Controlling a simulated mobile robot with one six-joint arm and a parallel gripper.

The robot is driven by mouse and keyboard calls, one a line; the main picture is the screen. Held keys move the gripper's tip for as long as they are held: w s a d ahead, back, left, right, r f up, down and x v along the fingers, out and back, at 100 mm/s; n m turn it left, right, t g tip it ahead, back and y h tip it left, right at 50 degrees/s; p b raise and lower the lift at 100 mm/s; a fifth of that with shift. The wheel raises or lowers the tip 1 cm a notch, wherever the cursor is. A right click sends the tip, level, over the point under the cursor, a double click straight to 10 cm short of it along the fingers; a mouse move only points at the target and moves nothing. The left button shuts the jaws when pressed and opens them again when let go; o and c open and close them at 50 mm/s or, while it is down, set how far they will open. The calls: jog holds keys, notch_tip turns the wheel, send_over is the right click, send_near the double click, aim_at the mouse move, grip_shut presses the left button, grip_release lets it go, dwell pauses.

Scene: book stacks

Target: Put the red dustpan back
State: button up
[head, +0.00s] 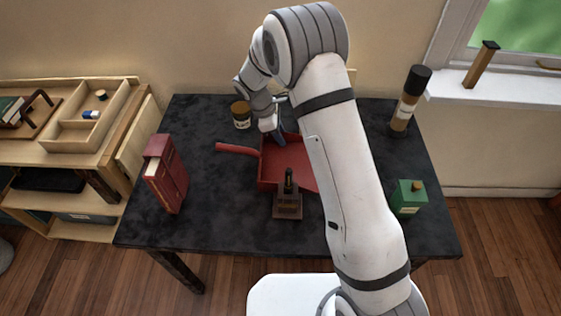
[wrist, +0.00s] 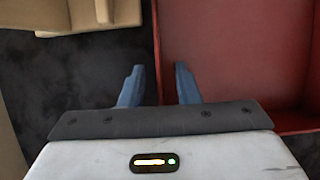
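The red dustpan (head: 275,165) lies on the dark table, its handle (head: 237,149) pointing left. My arm hides its right part in the head view. My gripper (head: 277,138) is at the dustpan's back edge. In the wrist view, the two blue fingers of my gripper (wrist: 158,85) are apart, one on each side of the line of the red dustpan's (wrist: 230,55) wall. Gaps show between the fingers and the wall, so nothing is gripped. I cannot tell how far the fingertips reach below the rim.
A dark wooden stamp-like object (head: 287,205) stands at the dustpan's front. A wooden shelf unit (head: 118,110) is at left. The table's front left is clear.

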jog(key=shift+c, duration=0.4)
grip_shut()
jog(key=shift+r, duration=0.1)
